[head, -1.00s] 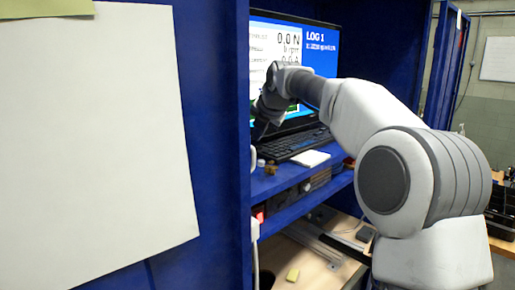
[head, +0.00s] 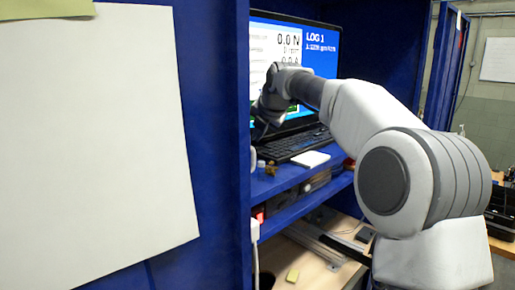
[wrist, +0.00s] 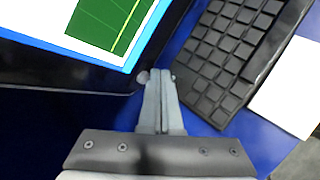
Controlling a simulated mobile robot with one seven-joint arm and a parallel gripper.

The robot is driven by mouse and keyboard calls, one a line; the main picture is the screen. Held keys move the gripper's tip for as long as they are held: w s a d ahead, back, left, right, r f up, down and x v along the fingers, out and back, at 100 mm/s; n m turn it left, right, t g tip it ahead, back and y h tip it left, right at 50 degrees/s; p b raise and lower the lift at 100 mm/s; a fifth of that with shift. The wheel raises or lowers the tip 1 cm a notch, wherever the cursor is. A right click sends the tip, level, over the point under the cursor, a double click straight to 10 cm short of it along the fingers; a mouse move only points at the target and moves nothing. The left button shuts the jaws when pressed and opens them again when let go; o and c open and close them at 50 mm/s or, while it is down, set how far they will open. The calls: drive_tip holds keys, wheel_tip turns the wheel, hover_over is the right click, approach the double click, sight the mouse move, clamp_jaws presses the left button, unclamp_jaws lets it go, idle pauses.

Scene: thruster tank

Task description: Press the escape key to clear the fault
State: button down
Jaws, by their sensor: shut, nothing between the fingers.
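The black keyboard (head: 295,142) lies on the blue shelf in front of the monitor. It also shows in the wrist view (wrist: 232,55), with its key rows slanting past the right of my fingertips. No key legends are readable, so I cannot single out the escape key. My gripper (wrist: 157,76) is shut and empty, its fingertips between the monitor's lower corner and the keyboard's near left corner. Whether they touch a key cannot be told. In the head view my gripper (head: 262,120) is partly hidden by the cabinet edge. The monitor (head: 322,62) shows readings and a blue LOG 1 panel.
A white pad (head: 310,159) lies beside the keyboard and shows in the wrist view at right (wrist: 290,90). Small items (head: 270,168) stand near the shelf's front edge. A blue cabinet panel (head: 215,120) with a white sheet fills the left.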

drive_tip(key=shift+f, duration=0.1)
idle(0.6)
drive_tip(key=shift+f+b, duration=0.3)
drive_tip(key=shift+f, duration=0.4)
idle(0.5)
drive_tip(key=shift+r+p, duration=0.55)
drive_tip(key=shift+r, duration=0.25)
drive_tip(key=shift+r, duration=0.1)
wheel_tip(320, 180, up, 5)
drive_tip(key=p, duration=0.4)
drive_tip(key=shift+p, duration=0.4)
